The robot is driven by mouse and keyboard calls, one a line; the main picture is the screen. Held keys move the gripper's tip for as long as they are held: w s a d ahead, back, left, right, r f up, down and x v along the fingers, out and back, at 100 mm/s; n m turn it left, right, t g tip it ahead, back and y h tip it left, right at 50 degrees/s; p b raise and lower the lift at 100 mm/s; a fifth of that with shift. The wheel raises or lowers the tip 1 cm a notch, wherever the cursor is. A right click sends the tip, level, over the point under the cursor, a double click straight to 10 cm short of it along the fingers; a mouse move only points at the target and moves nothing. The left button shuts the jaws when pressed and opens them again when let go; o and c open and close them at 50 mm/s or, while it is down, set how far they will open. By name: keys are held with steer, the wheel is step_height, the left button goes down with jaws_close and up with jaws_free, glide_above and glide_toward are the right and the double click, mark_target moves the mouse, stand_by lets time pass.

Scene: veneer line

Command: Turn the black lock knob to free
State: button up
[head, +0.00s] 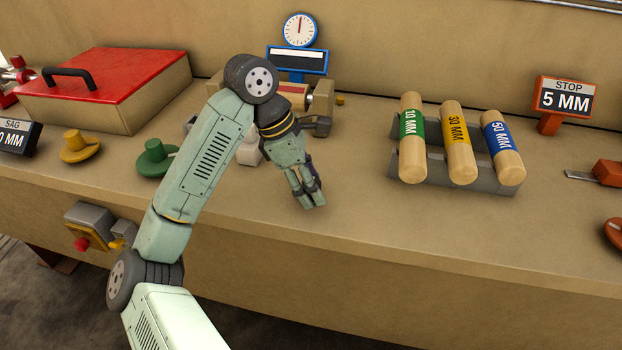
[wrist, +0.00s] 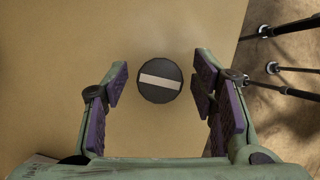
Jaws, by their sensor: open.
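The black lock knob (wrist: 160,94) shows in the wrist view as a round dark disc on the tan bench. A pale bar crosses its face, nearly level in the picture and dipping slightly to the right. My gripper (wrist: 160,80) is open, with its purple-padded fingers apart on the left and right of the knob in that view. Clear gaps show on both sides, and neither finger touches it. How far above the knob the fingertips are, I cannot tell. In the head view my gripper (head: 314,203) points down near the bench's front edge, and the knob cannot be made out there.
A dial gauge (head: 299,30) and rollers stand behind my arm. Rolls in a grey rack (head: 440,184) lie to the right, beside a stop sign (head: 566,98). A red-lidded box (head: 110,75), yellow knob (head: 80,147) and green knob (head: 155,158) are left. The front bench strip is clear.

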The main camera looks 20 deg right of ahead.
steer(key=shift+f, duration=0.1)
steer(key=shift+c, duration=0.4)
steer(key=c, duration=1.1)
